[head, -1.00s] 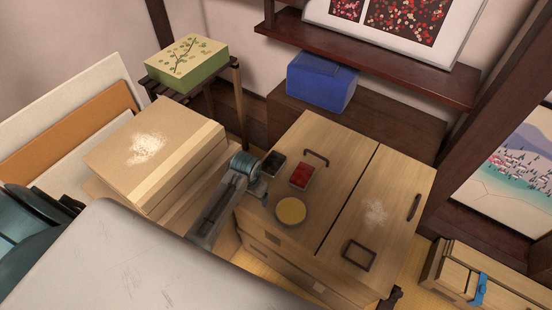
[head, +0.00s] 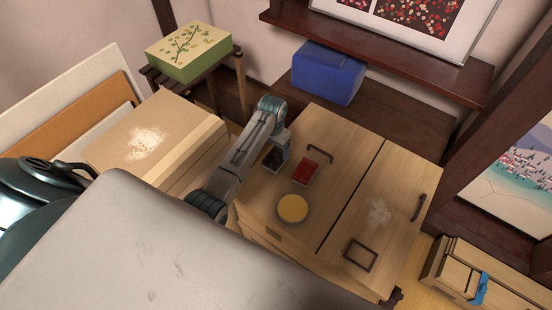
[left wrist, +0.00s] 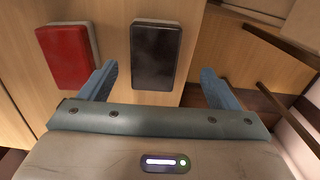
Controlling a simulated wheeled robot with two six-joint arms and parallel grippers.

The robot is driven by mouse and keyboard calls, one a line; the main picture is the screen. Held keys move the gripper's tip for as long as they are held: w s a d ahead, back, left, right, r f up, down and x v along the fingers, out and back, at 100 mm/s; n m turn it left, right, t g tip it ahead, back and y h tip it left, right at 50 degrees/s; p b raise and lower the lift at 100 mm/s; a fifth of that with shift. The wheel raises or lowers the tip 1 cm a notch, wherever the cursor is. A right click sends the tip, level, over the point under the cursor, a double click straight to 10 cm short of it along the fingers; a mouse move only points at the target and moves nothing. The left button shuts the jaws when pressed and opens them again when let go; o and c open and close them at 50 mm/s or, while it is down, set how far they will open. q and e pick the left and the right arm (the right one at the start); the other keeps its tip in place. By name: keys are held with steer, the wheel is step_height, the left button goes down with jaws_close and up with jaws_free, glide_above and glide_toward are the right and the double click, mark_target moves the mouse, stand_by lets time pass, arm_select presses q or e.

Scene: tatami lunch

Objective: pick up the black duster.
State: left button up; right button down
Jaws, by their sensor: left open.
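The black duster (left wrist: 157,55) lies on the wooden cabinet top, beside a red duster (left wrist: 66,56) in the left wrist view. In the head view the black duster (head: 273,158) shows at the cabinet's left edge, partly hidden by my left gripper (head: 279,140). In the left wrist view my left gripper (left wrist: 160,85) is open, with one finger on each side of the black duster's near end in the picture. Nothing is between its fingers that I can see held. The height of the fingers above the duster is hard to tell. My right gripper is not in view.
The red duster (head: 306,172) and a round yellow item (head: 292,208) lie on the cabinet (head: 335,150), near a dark handle (head: 320,155). A blue case (head: 327,73) sits behind. A dark square frame (head: 360,254) lies at front right.

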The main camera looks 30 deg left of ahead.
mark_target(276, 156)
arm_select(q)
steer(key=shift+w+d+f, duration=0.1)
steer(key=shift+d+f, duration=0.05)
steer(key=shift+f, duration=0.85)
steer(key=shift+w+d+f, duration=0.1)
steer(key=shift+f, duration=0.9)
steer(key=shift+w+d+f, duration=0.1)
steer(key=shift+d+f, duration=0.05)
steer(key=shift+f, duration=0.85)
steer(key=c, duration=1.1)
steer(key=shift+r, duration=0.1)
steer(key=shift+r, duration=0.5)
step_height(276, 156, up, 2)
steer(key=shift+r, duration=0.1)
steer(key=s+d, duration=0.2)
steer(key=s, duration=0.3)
steer(key=s+d+r, duration=0.1)
steer(key=s+d, duration=0.1)
steer(key=s, duration=0.3)
steer(key=s+d, duration=0.2)
steer(key=s, duration=0.2)
steer(key=shift+s+d+r, duration=0.2)
steer(key=shift+s+r, duration=0.15)
steer(key=shift+s, duration=0.05)
